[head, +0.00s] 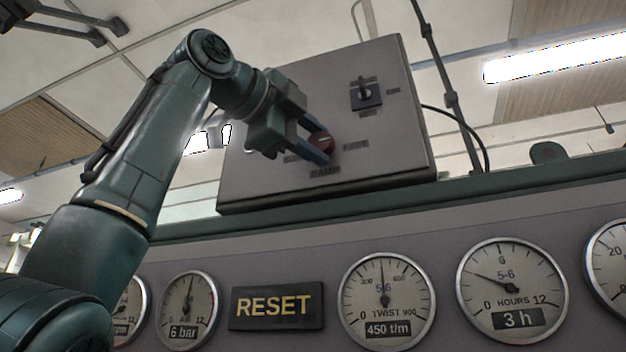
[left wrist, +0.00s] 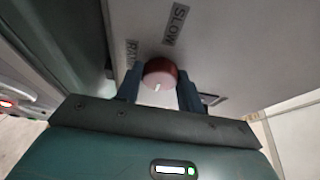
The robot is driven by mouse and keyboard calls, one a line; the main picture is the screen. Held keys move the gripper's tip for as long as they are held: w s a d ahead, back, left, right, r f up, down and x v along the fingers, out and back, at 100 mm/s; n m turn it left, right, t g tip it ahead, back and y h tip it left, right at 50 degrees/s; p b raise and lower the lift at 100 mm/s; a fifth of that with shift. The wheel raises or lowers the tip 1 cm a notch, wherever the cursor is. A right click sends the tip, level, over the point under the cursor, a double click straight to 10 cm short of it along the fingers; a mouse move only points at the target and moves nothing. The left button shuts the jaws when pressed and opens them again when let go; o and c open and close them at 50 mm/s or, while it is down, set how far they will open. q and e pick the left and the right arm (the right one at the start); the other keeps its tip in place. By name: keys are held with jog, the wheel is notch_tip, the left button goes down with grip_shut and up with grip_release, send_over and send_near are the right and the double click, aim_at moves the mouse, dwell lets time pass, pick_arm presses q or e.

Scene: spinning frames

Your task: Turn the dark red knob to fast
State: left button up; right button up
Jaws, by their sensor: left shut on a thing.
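The dark red knob (head: 325,142) is on the lower front of a grey box (head: 300,90). It also shows in the left wrist view (left wrist: 160,72), with a short white mark on its face. Faint labels surround it in the head view; FAST (head: 355,145) is to its right and RAMP (head: 325,171) below. In the left wrist view SLOW (left wrist: 178,24) lies beyond the knob, and the white mark points away from it, towards my gripper's body. My left gripper (head: 318,147) is shut on the knob, one finger on each side. My right gripper is not in view.
A second, dark switch (head: 366,96) sits upper right on the box. A green ledge (head: 520,185) runs below the box. Under it are a RESET plate (head: 276,306) and several round gauges, including a twist gauge (head: 386,300) and an hours gauge (head: 512,290).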

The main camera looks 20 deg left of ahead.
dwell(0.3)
pick_arm(q)
jog(key=o, duration=1)
jog(key=shift+s, duration=0.1)
jog(key=b+v, duration=0.2)
jog(key=v, duration=1.1)
jog(key=shift+a, duration=0.1)
